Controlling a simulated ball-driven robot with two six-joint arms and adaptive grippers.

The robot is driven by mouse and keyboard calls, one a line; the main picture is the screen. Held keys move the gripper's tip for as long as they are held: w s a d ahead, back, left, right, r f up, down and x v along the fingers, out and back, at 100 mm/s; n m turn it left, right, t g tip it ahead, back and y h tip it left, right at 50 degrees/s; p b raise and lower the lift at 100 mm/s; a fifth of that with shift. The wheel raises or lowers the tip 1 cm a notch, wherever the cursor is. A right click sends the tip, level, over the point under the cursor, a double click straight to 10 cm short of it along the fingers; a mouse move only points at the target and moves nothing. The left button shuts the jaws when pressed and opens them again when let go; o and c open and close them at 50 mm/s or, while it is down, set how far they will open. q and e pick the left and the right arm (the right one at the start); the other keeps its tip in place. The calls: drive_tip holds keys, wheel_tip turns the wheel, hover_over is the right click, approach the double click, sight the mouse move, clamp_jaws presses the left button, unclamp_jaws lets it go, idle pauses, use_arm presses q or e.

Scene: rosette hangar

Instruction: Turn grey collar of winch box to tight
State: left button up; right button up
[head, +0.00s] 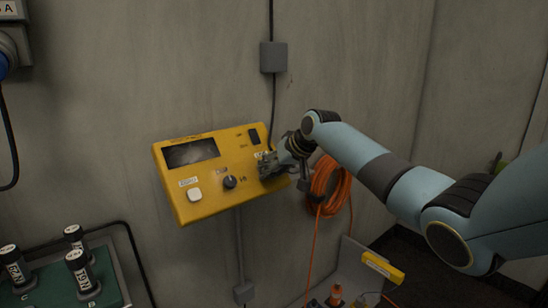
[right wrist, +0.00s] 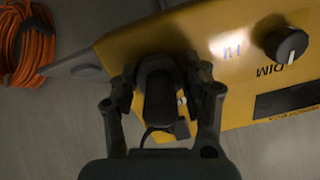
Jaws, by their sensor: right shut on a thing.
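The yellow box (head: 215,172) is fixed to the wall, with a dark display, a white button and a black knob on its face; I take it to be the winch box. My right gripper (head: 268,167) is at the box's right end. In the right wrist view its two fingers (right wrist: 158,88) are shut on a dark, rounded part, seemingly the grey collar (right wrist: 157,70), at the yellow box (right wrist: 225,60). The part is in shadow and partly hidden by the fingers; I cannot read its setting. My left gripper is not in view.
A coiled orange hose (head: 329,186) hangs on the wall just right of the box. A grey junction box (head: 273,57) is above. A green panel with black labelled knobs (head: 82,270) is at lower left. A yellow-labelled item (head: 383,267) is at lower right.

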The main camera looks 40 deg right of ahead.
drive_tip(key=m+p, duration=0.3)
drive_tip(key=shift+r+m+p, duration=0.25)
drive_tip(key=shift+m+p, duration=0.05)
drive_tip(key=shift+m, duration=0.1)
drive_tip(key=m+p, duration=0.2)
drive_tip(key=shift+a+m, duration=0.1)
drive_tip(key=shift+m, duration=0.2)
drive_tip(key=m+p, duration=0.2)
drive_tip(key=m, duration=0.1)
drive_tip(key=shift+w+p, duration=0.1)
drive_tip(key=shift+p, duration=0.2)
drive_tip(key=shift+m+p, duration=0.65)
drive_tip(key=shift+m, duration=0.65)
drive_tip(key=shift+f, duration=0.1)
drive_tip(key=o, duration=1.2)
drive_tip(key=shift+c, duration=0.2)
